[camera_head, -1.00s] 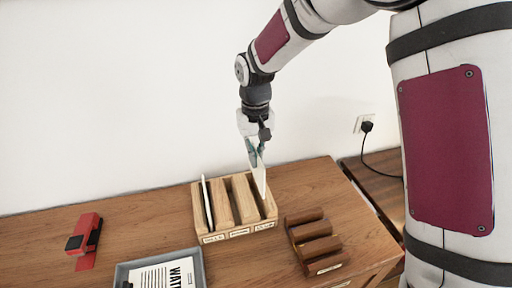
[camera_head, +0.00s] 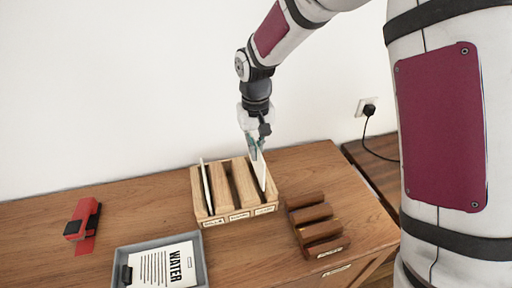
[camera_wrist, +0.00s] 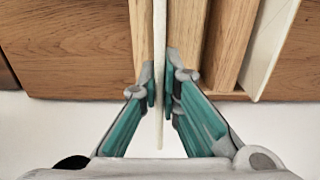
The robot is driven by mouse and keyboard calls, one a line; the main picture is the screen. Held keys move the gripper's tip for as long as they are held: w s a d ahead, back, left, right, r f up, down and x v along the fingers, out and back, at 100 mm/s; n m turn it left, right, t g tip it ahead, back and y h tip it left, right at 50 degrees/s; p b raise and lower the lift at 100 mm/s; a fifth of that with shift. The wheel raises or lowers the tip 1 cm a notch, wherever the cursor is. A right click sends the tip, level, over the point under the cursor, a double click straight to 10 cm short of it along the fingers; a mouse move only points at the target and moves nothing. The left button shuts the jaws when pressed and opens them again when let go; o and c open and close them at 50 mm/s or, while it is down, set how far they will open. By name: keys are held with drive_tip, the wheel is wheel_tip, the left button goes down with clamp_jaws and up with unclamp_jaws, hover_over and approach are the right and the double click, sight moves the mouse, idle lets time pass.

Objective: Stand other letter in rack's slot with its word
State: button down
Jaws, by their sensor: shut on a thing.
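A light wooden rack (camera_head: 240,213) with three slots stands on the table; the small labels on its front are too small to read. A thin white letter (camera_head: 206,188) stands in its left slot and also shows at the right of the wrist view (camera_wrist: 270,50). My gripper (camera_head: 257,148) is above the rack's back right part, shut on another white letter (camera_head: 259,172). This letter is upright, edge-on, with its lower part in the right slot; whether it touches the slot floor is hidden. In the wrist view it runs between my fingertips (camera_wrist: 160,92). The middle slot looks empty.
A dark brown ridged wooden piece (camera_head: 313,222) stands right of the rack. A red and black object (camera_head: 83,222) lies at the left. A wall with a socket (camera_head: 367,106) is behind.

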sight(256, 167)
drive_tip(key=shift+f, duration=0.15)
drive_tip(key=shift+f, duration=0.35)
drive_tip(key=shift+f+b, duration=1.15)
drive_tip(key=shift+f, duration=1.4)
idle(0.4)
drive_tip(key=shift+f, duration=0.35)
drive_tip(key=shift+f+b, duration=0.35)
drive_tip(key=shift+f, duration=0.05)
drive_tip(key=c, duration=1.7)
unclamp_jaws()
